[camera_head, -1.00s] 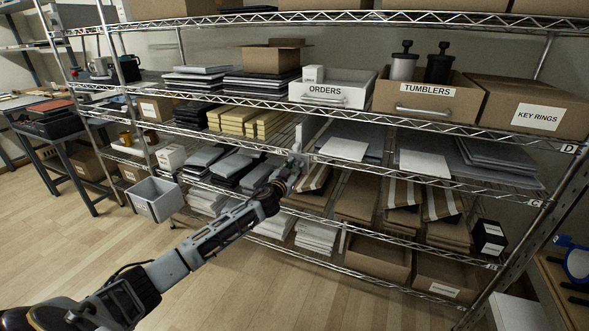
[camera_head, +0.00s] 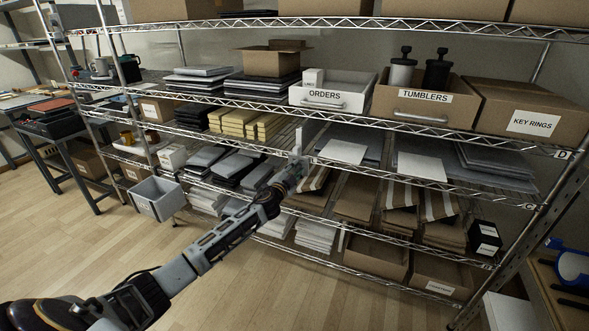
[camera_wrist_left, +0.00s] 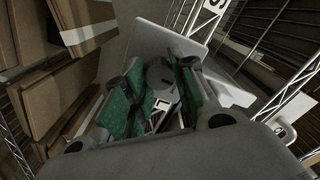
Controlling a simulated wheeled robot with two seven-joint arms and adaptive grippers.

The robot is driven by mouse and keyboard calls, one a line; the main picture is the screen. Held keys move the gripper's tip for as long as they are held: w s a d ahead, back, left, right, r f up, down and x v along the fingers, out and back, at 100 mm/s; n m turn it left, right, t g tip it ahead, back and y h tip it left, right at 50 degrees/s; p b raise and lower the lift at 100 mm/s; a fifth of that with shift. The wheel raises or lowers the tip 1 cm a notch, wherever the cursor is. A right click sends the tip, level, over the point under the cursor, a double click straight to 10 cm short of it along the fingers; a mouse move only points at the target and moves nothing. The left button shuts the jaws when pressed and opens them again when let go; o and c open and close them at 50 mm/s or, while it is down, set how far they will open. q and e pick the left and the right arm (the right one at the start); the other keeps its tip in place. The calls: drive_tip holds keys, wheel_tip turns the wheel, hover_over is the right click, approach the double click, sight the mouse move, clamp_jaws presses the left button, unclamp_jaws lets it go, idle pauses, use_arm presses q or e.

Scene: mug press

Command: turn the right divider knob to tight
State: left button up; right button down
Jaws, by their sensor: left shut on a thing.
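The right divider shows as a pale upright plate (camera_head: 298,140) on the middle shelf of the wire rack, just above my left gripper (camera_head: 297,163). In the left wrist view, the green-padded fingers (camera_wrist_left: 160,98) close around a small grey round knob (camera_wrist_left: 159,73) with a dark mark on its face. The pale divider plate (camera_wrist_left: 170,42) stands right behind the knob. My left gripper is shut on the knob at the shelf's front edge. In the head view the gripper hides the knob, and I cannot read any tight marking. My right gripper is in neither view.
The shelf's wire edge (camera_head: 400,176) runs beside the gripper. Yellow stacks (camera_head: 258,122) lie left of the divider, grey stacks (camera_head: 365,140) right. Brown packets (camera_head: 357,197) sit below. An ORDERS drawer (camera_head: 325,97) and TUMBLERS box (camera_head: 425,103) stand above. The floor in front is clear.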

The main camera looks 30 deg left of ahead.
use_arm(q)
drive_tip(key=m+p, duration=0.1)
drive_tip(key=m, duration=0.1)
drive_tip(key=shift+m, duration=0.3)
drive_tip(key=m, duration=0.3)
drive_tip(key=shift+p, duration=0.4)
drive_tip(key=shift+d, duration=0.1)
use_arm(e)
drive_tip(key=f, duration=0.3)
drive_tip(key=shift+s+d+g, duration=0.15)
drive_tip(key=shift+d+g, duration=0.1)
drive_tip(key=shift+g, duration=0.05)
use_arm(q)
drive_tip(key=shift+m, duration=0.3)
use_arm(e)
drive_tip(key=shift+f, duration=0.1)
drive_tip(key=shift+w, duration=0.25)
